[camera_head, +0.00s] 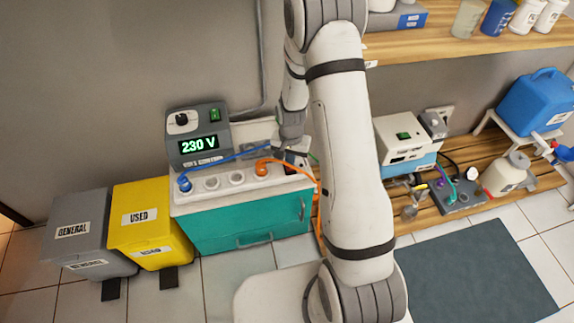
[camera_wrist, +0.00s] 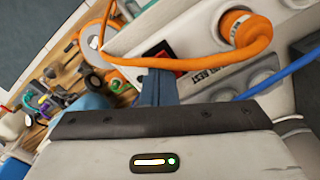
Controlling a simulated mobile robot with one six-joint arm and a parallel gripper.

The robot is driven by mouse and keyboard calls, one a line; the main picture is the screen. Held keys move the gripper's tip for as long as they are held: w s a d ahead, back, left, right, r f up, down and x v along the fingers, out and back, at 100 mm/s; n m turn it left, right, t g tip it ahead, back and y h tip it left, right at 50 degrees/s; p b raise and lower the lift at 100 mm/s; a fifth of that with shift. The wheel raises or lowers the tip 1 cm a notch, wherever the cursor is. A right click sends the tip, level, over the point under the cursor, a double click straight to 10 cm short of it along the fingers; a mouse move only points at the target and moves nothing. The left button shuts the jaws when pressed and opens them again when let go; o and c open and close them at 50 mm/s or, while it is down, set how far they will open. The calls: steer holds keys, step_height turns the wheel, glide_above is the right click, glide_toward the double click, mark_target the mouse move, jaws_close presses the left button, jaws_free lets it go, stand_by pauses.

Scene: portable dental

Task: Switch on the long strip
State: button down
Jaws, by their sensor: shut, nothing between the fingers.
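The long strip (camera_head: 224,186) is pale, with round sockets, and lies on the teal cabinet. A blue plug (camera_head: 185,184) sits at its left and an orange plug (camera_head: 261,168) farther right. In the wrist view the strip (camera_wrist: 258,70) shows tilted, with the orange plug (camera_wrist: 240,28) and a label. A red switch (camera_wrist: 190,66) in a dark surround is partly covered by my fingers and the orange cable; its position cannot be told. My gripper (camera_wrist: 159,74) is shut and empty, its fingertips close to the switch; contact cannot be told. It also shows in the head view (camera_head: 291,152).
The orange cable (camera_wrist: 180,61) loops across my fingertips in the wrist view. A blue cable (camera_head: 232,156) runs along the strip. A grey box reading 230 V (camera_head: 198,143) stands behind it. A yellow bin (camera_head: 150,220) and grey bin (camera_head: 78,230) stand left.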

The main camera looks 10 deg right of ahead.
steer(key=shift+f+b, duration=0.7)
steer(key=shift+f, duration=0.25)
stand_by(1.0)
steer(key=shift+r, duration=0.1)
steer(key=shift+r+p, duration=2.35)
steer(key=shift+r, duration=1.15)
steer(key=s+r+n+t+p, duration=0.1)
steer(key=s+r+p, duration=0.25)
steer(key=r, duration=0.75)
steer(key=s+r+n+p, duration=0.25)
steer(key=s+r, duration=0.25)
steer(key=r, duration=0.7)
steer(key=s+r+n+t+p, duration=0.1)
steer(key=s+r+p, duration=0.3)
steer(key=r, duration=0.7)
steer(key=s+r+n+p, duration=0.1)
steer(key=s+r+p, duration=0.2)
steer(key=s+r, duration=0.4)
steer(key=shift+s+a+r+t+p, duration=0.3)
steer(key=shift+s+a, duration=0.05)
steer(key=shift+s, duration=0.5)
